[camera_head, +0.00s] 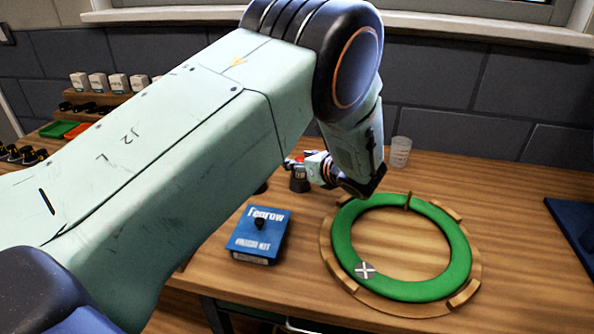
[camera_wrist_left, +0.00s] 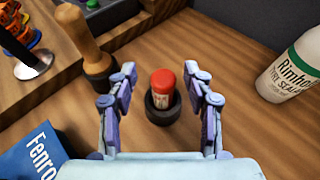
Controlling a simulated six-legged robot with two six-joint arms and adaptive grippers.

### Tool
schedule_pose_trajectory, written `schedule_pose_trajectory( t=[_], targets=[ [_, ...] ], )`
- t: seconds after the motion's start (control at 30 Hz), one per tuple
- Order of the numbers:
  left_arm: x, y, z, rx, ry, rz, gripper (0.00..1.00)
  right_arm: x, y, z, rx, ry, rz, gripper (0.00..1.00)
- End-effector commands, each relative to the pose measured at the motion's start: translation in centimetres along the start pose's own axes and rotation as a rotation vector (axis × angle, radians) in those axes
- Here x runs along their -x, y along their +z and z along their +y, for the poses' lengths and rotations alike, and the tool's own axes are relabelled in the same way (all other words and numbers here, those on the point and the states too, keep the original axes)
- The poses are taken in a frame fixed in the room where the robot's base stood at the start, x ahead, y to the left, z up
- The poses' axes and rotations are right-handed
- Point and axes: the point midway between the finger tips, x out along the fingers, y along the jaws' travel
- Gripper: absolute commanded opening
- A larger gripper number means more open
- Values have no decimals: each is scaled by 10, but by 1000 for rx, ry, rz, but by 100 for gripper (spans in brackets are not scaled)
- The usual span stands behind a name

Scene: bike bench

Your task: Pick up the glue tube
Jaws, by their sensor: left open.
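The glue tube (camera_wrist_left: 161,84), a small tube with a red cap and a pale label, stands upright in a round black holder (camera_wrist_left: 162,110) in the left wrist view. My left gripper (camera_wrist_left: 161,85) is open, with one finger on each side of the tube in that view. A gap shows between each finger and the tube. In the head view my left gripper (camera_head: 310,165) hangs over the bench beside a dark holder (camera_head: 299,181); the tube is mostly hidden there. My right gripper is not in view.
A blue Fenrow box (camera_head: 258,235) lies in front. A green ring (camera_head: 452,262) on a wooden stand is at right, with a clear cup (camera_head: 400,151) behind. The wrist view shows a wooden-handled tool (camera_wrist_left: 78,35) at left and a white sealant bottle (camera_wrist_left: 292,72) at right.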

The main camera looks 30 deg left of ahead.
Motion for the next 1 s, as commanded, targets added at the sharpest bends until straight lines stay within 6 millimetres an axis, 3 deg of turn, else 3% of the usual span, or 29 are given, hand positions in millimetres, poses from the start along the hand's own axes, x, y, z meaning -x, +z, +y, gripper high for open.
schedule_pose_trajectory(
  t=[0.33, 0.9, 1.0],
  targets=[
    [-2, -3, 0, -1, -1, 0, 50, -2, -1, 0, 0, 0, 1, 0],
    [-2, -3, 1, -2, -1, 1, 2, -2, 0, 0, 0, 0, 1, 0],
    [-2, -3, 0, -1, -1, 1, 2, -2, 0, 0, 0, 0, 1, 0]
  ],
)
